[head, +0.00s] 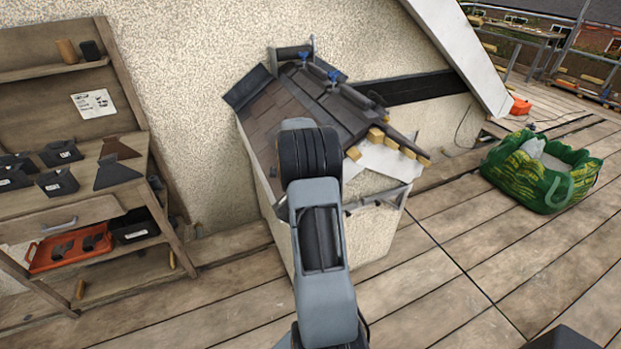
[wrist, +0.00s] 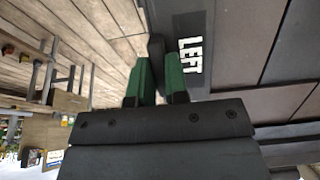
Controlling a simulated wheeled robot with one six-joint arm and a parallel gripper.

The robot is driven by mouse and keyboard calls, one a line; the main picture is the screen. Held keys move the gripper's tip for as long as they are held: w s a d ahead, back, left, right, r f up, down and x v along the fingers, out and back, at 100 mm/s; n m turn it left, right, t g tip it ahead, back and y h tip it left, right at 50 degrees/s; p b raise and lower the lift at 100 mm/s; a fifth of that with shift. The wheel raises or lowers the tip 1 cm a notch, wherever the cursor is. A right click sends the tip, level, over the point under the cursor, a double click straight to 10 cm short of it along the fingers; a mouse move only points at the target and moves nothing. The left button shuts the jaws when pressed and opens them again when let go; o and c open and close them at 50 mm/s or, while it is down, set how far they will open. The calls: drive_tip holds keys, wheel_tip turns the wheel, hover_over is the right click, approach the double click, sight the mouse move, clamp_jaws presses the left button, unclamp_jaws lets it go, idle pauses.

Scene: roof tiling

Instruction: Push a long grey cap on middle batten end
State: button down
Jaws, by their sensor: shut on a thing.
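In the wrist view my gripper (wrist: 157,62) has two green fingers closed on a dark grey piece (wrist: 192,22). I take it to be the long grey cap. A face of it marked "LEFT" in white shows beside the right finger. Its far end and underside are hidden. In the head view my arm hides the gripper and the cap. Several pale wooden batten ends (head: 376,135) stick out along the right edge of the small tiled roof (head: 284,119). My arm covers part of that roof's lower front. I cannot tell whether the cap touches a batten.
A wooden shelf unit (head: 135,100) at the left holds several dark pieces with white labels and an orange tray (head: 68,248). A green bag (head: 540,170) stands on the boards at the right. The plank floor between is clear.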

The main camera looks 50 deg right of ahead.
drive_tip(key=c, duration=1.1)
unclamp_jaws()
drive_tip(key=shift+o, duration=0.2)
drive_tip(key=a+p+v, duration=0.1)
drive_tip(key=p+v, duration=0.1)
drive_tip(key=v, duration=0.4)
drive_tip(key=shift+w+f, duration=0.3)
drive_tip(key=shift+a, duration=0.1)
